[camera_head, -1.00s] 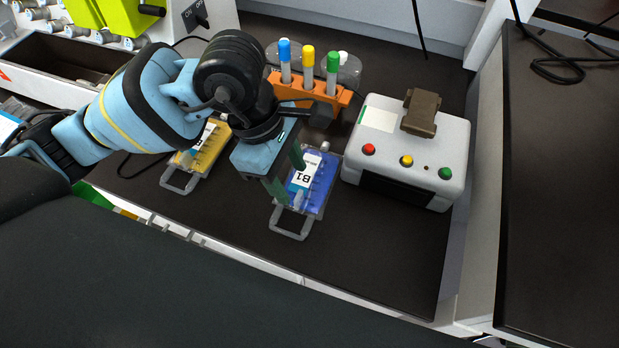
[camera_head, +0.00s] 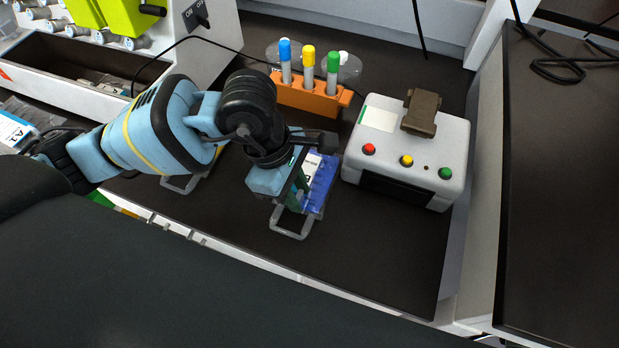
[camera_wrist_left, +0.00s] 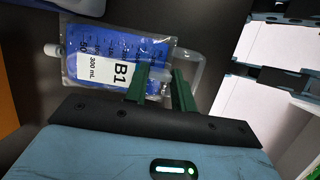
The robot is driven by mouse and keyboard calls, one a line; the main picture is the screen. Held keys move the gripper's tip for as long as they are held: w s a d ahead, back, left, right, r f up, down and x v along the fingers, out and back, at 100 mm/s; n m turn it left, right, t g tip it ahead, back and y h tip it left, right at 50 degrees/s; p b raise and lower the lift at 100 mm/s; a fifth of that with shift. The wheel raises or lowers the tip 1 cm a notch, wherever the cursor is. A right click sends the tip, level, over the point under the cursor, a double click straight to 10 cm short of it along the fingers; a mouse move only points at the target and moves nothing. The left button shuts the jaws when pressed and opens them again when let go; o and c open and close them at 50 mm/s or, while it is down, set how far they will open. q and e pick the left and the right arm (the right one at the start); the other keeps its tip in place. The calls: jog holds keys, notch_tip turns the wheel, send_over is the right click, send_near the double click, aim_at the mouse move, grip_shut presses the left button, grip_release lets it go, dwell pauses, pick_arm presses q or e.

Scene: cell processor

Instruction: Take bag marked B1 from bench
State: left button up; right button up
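The bag marked B1 (camera_head: 322,181), clear with blue contents, a white label and a clear handle loop, lies on the dark bench. My left gripper (camera_head: 298,193) is right over its handle end and covers part of the label. In the left wrist view the B1 bag (camera_wrist_left: 95,48) shows with its label readable. There the two green fingers of the left gripper (camera_wrist_left: 162,90) are apart, one in front of the bag's end and one by the handle loop. I cannot tell whether they touch it. My right gripper is not in view.
An orange rack (camera_head: 312,98) with blue, yellow and green capped tubes stands behind the bag. A white box (camera_head: 410,150) with coloured buttons is close on its right. Another bag's handle (camera_head: 180,183) shows under my left arm. The bench front right is clear.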

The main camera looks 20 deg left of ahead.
pick_arm(q)
grip_shut()
jog(key=shift+r, duration=0.15)
